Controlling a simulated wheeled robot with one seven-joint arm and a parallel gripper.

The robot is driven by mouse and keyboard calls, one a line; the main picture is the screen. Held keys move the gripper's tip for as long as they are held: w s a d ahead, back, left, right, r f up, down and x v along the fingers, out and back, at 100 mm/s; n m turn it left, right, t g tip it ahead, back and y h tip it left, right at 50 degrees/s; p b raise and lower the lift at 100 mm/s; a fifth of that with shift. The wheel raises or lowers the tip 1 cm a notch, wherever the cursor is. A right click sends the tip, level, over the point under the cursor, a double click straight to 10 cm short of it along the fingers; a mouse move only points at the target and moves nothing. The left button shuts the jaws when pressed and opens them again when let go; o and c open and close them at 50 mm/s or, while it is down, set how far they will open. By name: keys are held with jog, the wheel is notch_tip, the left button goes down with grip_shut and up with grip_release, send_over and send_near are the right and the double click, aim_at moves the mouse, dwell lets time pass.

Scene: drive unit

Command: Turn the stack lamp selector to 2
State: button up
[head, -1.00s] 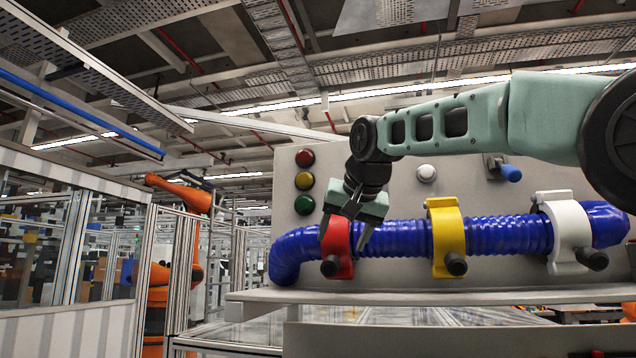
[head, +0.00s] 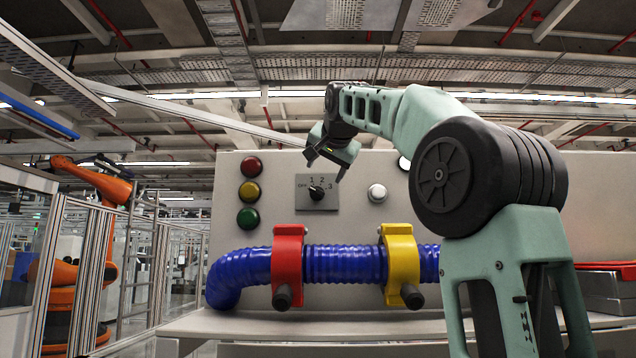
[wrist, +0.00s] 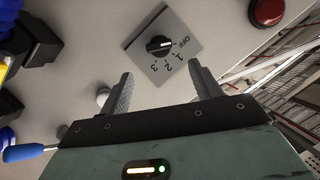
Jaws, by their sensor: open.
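The stack lamp selector is a black knob (head: 317,192) on a square grey plate (head: 306,204) marked OFF, 1, 2 and 3, mounted on the upright panel. In the wrist view the knob (wrist: 159,45) lies beyond my fingertips, and its pale mark appears to point toward OFF. My gripper (head: 326,168) is open and empty, in front of the panel and just above the selector in the head view. In the wrist view the open fingers of my gripper (wrist: 164,82) frame the space below the plate. They appear apart from the knob.
Red (head: 251,167), yellow (head: 249,192) and green (head: 248,218) lamps are left of the selector; a white button (head: 377,193) is right. A blue hose (head: 343,264) runs below, under red (head: 287,258) and yellow (head: 401,262) clamps with protruding handles.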

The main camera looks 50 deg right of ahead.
aim_at(319, 189)
jog(key=p+x, duration=0.3)
jog(key=x, duration=0.4)
jog(key=shift+w+d, duration=0.25)
jog(key=shift+w, duration=0.05)
jog(key=shift+w+d+f, duration=0.35)
jog(key=shift+w, duration=0.1)
jog(key=c, duration=1)
